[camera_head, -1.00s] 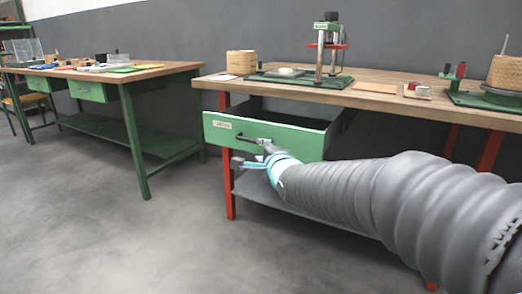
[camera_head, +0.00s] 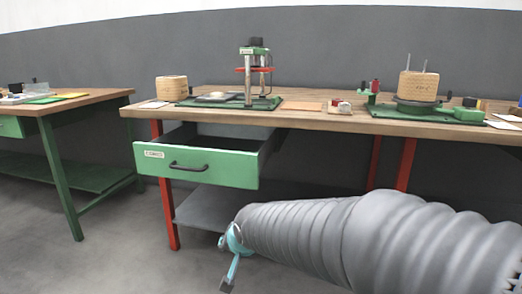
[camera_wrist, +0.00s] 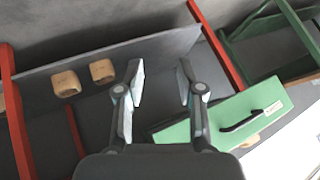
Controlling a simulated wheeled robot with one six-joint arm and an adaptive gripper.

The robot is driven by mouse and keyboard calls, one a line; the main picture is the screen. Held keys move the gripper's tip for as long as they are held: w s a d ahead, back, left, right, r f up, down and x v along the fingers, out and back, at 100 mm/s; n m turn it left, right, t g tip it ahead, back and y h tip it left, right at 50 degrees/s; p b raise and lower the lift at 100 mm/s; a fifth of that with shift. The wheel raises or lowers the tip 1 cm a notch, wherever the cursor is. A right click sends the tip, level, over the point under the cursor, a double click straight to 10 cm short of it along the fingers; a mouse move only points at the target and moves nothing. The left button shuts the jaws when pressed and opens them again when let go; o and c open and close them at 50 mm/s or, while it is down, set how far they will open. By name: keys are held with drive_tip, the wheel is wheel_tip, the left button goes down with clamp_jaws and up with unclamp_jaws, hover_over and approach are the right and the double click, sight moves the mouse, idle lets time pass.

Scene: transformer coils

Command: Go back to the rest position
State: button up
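My gripper (camera_head: 228,265) hangs low in the head view, below and to the right of the green drawer (camera_head: 215,169), apart from it and pointing down. In the wrist view my gripper (camera_wrist: 160,75) has its two fingers spread with nothing between them. The drawer is pulled out from under the workbench (camera_head: 300,115). Its black handle (camera_head: 188,167) is free. The drawer front (camera_wrist: 205,125) also shows right of the fingers in the wrist view, with its handle (camera_wrist: 241,121). The inside of the drawer is mostly hidden.
A grey lower shelf (camera_head: 200,208) lies under the bench between red legs (camera_head: 166,200). Two wooden blocks (camera_wrist: 66,83) (camera_wrist: 102,71) show left of the fingers in the wrist view. A second green-legged table (camera_head: 60,180) stands at left. The floor in front is clear.

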drive_tip(key=s+d+r+n+g+h+p, duration=0.1)
drive_tip(key=s+d+r+p, duration=0.3)
drive_tip(key=s+d, duration=0.7)
drive_tip(key=s+d+r+g+h+p, duration=0.1)
drive_tip(key=s+d+r+p, duration=0.3)
drive_tip(key=s+d, duration=0.7)
wheel_tip(320, 180, up, 2)
drive_tip(key=shift+s+d+r+n+h, duration=0.1)
drive_tip(key=shift+s+d+n+h, duration=0.25)
drive_tip(key=shift+h, duration=0.45)
